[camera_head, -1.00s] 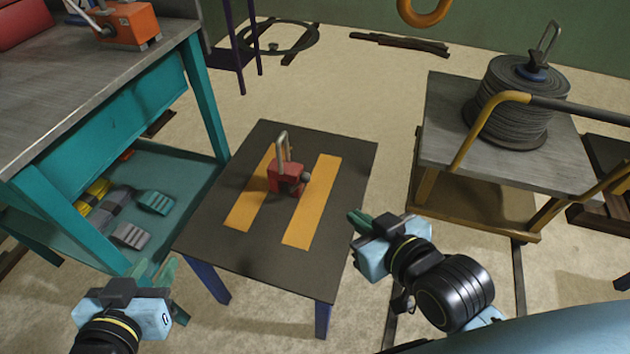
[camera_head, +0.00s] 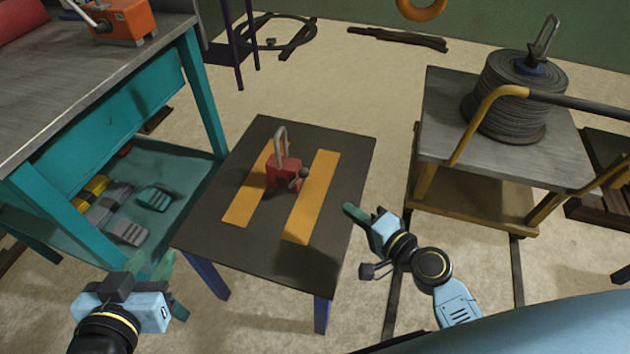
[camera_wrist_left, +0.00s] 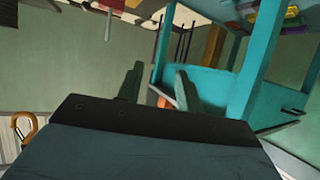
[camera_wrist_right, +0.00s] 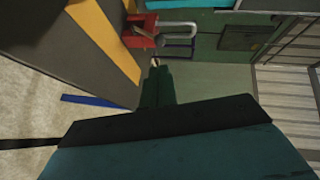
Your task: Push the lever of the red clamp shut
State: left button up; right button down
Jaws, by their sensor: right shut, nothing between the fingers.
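The red clamp (camera_head: 284,174) sits on the dark small table (camera_head: 325,262), between two yellow strips. Its grey looped lever (camera_head: 281,138) stands up from it in the head view. The clamp also shows at the top of the right wrist view (camera_wrist_right: 143,30), with the lever (camera_wrist_right: 180,28) reaching right. My right gripper (camera_head: 350,211) is shut and empty, right of the table's right edge and apart from the clamp. Its closed fingers (camera_wrist_right: 157,75) point toward the clamp's side. My left gripper (camera_head: 158,265) is open and empty, left of the table; its spread fingers show in the left wrist view (camera_wrist_left: 158,85).
A teal workbench (camera_head: 105,115) with an orange device (camera_head: 122,20) stands at left. A cart (camera_head: 440,145) with a yellow handrail and a cable spool (camera_head: 512,100) stands at right. An orange hook (camera_head: 421,8) hangs at the top. The tabletop around the clamp is clear.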

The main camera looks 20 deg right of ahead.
aim_at(307, 176)
jog(key=shift+d+f+m, duration=0.15)
jog(key=shift+d+m, duration=0.05)
jog(key=shift+m, duration=0.2)
jog(key=shift+w, duration=0.1)
